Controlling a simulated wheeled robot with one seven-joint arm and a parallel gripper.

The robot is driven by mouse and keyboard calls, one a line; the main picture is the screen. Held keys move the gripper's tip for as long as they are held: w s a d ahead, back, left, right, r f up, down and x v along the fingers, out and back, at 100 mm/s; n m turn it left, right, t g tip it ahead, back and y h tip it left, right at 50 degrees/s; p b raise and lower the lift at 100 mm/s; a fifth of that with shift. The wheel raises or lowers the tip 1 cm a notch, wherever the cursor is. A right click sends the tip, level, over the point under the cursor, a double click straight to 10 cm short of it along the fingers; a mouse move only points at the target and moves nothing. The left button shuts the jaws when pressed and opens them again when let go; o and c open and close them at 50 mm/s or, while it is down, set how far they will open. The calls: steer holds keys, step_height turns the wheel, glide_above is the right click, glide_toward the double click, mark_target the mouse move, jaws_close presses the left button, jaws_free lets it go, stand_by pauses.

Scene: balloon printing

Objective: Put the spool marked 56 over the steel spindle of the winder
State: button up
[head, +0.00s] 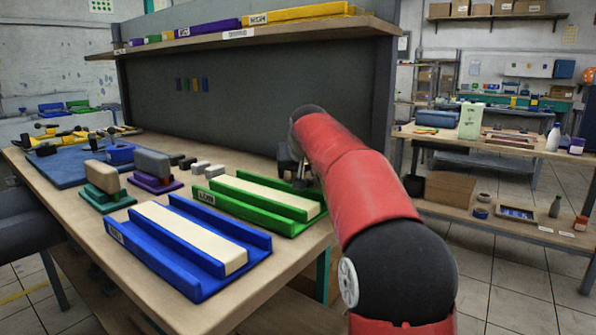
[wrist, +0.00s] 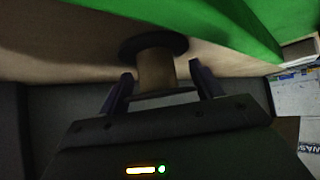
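In the wrist view a spool (wrist: 156,68) with a brown core and dark round flanges lies between the two fingers of my gripper (wrist: 162,78). The fingers stand apart, with a gap showing beside the core on the right; whether they touch the near flange is unclear. No number can be read on the spool. In the head view my gripper (head: 297,168) is at the table's far right, behind the green tray, partly hidden by my red arm. A small grey piece shows under it. I cannot make out the winder or its steel spindle.
A blue tray (head: 118,236) and a green tray (head: 245,216), each with a cream slab, fill the table front. Blocks on green (head: 100,180) and purple (head: 155,170) bases stand left. A grey panel (head: 250,95) with a shelf (head: 270,35) rises behind.

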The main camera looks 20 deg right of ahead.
steer(key=o, duration=0.4)
steer(key=shift+r, duration=0.3)
steer(key=v, duration=1.1)
steer(key=shift+s+a+r, duration=0.1)
steer(key=shift+s+r, duration=0.05)
steer(key=shift+s, duration=0.25)
